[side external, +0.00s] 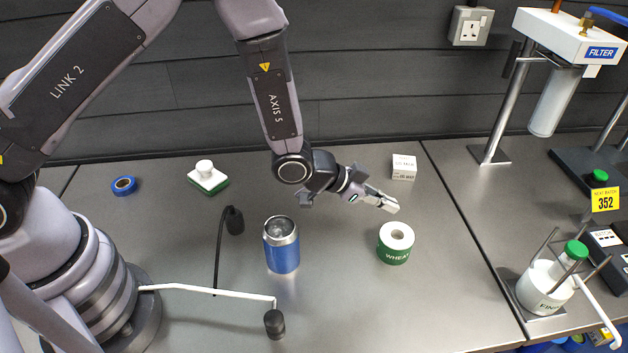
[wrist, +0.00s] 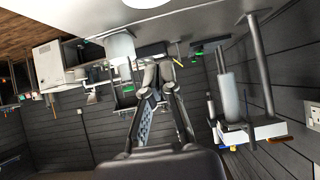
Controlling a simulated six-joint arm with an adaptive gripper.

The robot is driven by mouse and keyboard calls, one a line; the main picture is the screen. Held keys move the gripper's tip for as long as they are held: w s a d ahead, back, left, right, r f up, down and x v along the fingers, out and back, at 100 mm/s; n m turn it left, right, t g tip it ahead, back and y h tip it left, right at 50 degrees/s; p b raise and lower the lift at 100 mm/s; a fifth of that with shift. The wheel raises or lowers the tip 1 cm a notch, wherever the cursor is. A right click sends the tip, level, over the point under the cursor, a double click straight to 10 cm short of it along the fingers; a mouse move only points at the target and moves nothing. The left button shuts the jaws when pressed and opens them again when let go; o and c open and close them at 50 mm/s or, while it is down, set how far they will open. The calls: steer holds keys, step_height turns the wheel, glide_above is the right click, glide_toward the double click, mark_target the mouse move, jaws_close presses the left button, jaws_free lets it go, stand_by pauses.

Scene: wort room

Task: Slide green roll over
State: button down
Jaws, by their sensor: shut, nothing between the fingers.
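My gripper (side external: 388,203) is shut and empty. It reaches in from the upper left, with its fingertips just above the roll's far edge in the picture and a small gap showing. How far behind the roll they are I cannot tell. My gripper's fingers also show in the wrist view (wrist: 158,74), pointing away over the room; I cannot make out the roll for sure there.
A blue can (side external: 282,252) stands left of the roll. A small white box (side external: 404,168) is behind it. A blue tape ring (side external: 124,186) and a white-and-green block (side external: 207,180) lie at the back left. A white bottle in a stand (side external: 543,287) is at right, beyond a worktop seam.

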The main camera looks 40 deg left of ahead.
mark_target(396, 235)
steer(key=s+a+f+g+y, duration=0.1)
steer(key=a+f+g+y, duration=0.1)
steer(key=s+a+f+g+y, duration=0.4)
steer(key=shift+a+f, duration=0.2)
steer(key=shift+f, duration=0.05)
steer(key=shift+s+d, duration=0.1)
steer(key=shift+s, duration=0.1)
steer(key=w+d, duration=0.8)
steer(key=shift+w+d, duration=0.2)
steer(key=shift+d, duration=0.05)
steer(key=shift+s+a+f, duration=0.1)
steer(key=shift+f, duration=0.8)
steer(key=shift+s+a+f+g+y, duration=0.1)
steer(key=shift+g+y, duration=0.2)
